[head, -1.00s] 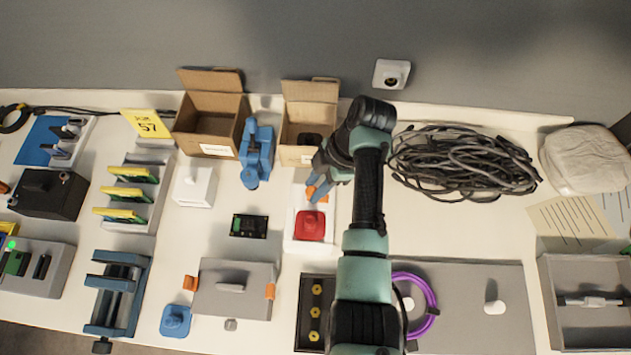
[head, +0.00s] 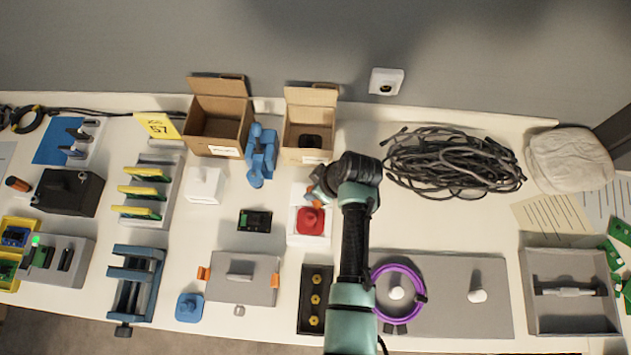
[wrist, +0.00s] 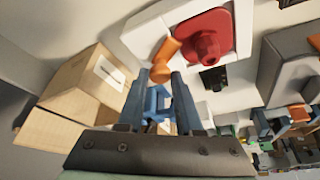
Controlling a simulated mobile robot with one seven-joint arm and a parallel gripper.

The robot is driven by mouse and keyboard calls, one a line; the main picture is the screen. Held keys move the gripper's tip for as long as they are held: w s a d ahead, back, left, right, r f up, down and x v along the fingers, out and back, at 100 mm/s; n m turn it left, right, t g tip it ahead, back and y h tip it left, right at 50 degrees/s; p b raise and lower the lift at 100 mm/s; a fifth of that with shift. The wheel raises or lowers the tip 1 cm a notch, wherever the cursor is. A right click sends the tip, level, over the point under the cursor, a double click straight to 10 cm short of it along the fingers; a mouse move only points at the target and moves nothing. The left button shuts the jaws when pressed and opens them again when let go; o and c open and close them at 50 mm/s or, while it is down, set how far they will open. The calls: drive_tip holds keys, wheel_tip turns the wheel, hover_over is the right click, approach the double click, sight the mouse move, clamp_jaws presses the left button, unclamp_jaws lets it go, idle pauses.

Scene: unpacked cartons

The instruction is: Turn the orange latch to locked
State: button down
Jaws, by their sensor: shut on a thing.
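The orange latch (wrist: 166,56) sits on a white base plate (wrist: 143,32) beside a red knob block (wrist: 205,42). In the head view the latch (head: 318,203) is a small orange piece just above the red knob block (head: 310,221), partly covered by my gripper (head: 320,190). In the wrist view the fingers of my gripper (wrist: 159,76) stand either side of the latch's near end and are shut on it. The latch's far end points toward the red block. The exact contact is hard to see.
Two open cartons (head: 218,128) (head: 309,131) stand behind, with a blue clamp-like tool (head: 262,156) between them. A black cable heap (head: 455,162) lies to the right. A grey box (head: 243,290) with orange side clips stands in front.

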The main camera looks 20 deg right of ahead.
drive_tip(key=m+p, duration=0.1)
drive_tip(key=m, duration=0.1)
drive_tip(key=m+h+p, duration=0.1)
drive_tip(key=m, duration=0.1)
drive_tip(key=shift+a+r+t+h, duration=0.1)
drive_tip(key=shift+a+t+h, duration=0.1)
drive_tip(key=shift+t+h, duration=0.1)
drive_tip(key=shift+m+h+p, duration=0.5)
drive_tip(key=shift+m+p, duration=0.05)
drive_tip(key=shift+m, duration=0.95)
drive_tip(key=c, duration=0.6)
unclamp_jaws()
drive_tip(key=v, duration=1.2)
drive_tip(key=shift+s+a+r, duration=0.1)
drive_tip(key=shift+s+r, duration=0.2)
drive_tip(key=shift+s, duration=0.1)
drive_tip(key=shift+w, duration=0.1)
